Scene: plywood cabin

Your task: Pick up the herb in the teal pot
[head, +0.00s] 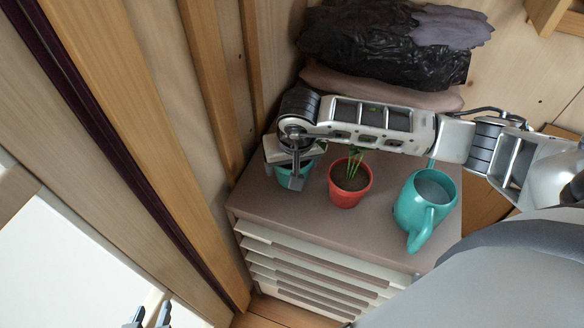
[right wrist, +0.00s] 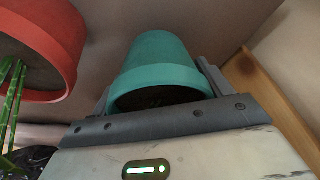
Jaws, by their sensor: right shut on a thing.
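The teal pot (head: 282,171) is at the left end of the cabinet top, mostly covered by my right gripper (head: 291,173) in the head view. In the right wrist view the teal pot (right wrist: 160,62) sits between the two grey fingers, which are shut on it. Its herb is hidden by my wrist, and I cannot tell whether the pot touches the cabinet top. My left gripper (head: 150,316) shows only its two fingertips at the bottom left edge of the head view, apart and empty.
A red pot (head: 347,196) with a green plant stands just right of the teal pot; it also shows in the right wrist view (right wrist: 62,30). A teal watering can (head: 411,207) stands farther right on the drawer cabinet (head: 300,222). Black bags (head: 385,45) lie behind. Wooden wall posts are close left.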

